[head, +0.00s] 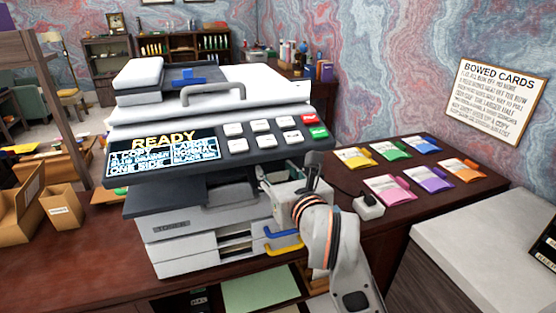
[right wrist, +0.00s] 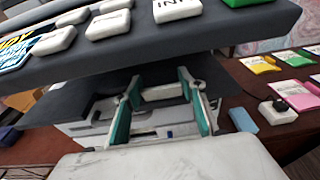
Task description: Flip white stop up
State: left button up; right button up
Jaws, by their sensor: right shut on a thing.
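The copier (head: 190,235) stands on the desk with its dark output tray (head: 165,198) under the control panel. My right gripper (head: 287,176) reaches under the panel's right end, beside the tray. In the right wrist view its two teal-padded fingers (right wrist: 160,85) stand apart with a short white bar, which looks like the white stop (right wrist: 162,92), between their tips. The gripper is shut on this bar. In the head view the stop is hard to make out behind the gripper, and its exact tilt cannot be told. My left gripper is not in view.
The control panel (head: 222,145) overhangs the gripper closely. Blue and yellow handles (head: 283,243) sit below it. A white plug block (head: 368,207) and several coloured card packs (head: 390,188) lie to the right. Cardboard boxes (head: 25,210) stand at the left.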

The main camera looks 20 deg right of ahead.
jog(key=shift+w+r+g+p, duration=0.1)
jog(key=shift+r+g+p, duration=0.2)
jog(key=shift+p, duration=0.15)
jog(key=shift+w+g+p, duration=0.1)
jog(key=shift+g+p, duration=0.2)
jog(key=shift+w+f+g, duration=0.15)
jog(key=shift+w+g, duration=0.05)
jog(key=shift+g, duration=0.4)
jog(key=shift+w+f+g, duration=0.15)
jog(key=shift+g, duration=0.55)
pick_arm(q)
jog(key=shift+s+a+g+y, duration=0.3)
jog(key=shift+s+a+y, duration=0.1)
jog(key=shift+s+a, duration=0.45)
pick_arm(e)
jog(key=shift+w+f+g, duration=0.1)
jog(key=shift+g, duration=0.3)
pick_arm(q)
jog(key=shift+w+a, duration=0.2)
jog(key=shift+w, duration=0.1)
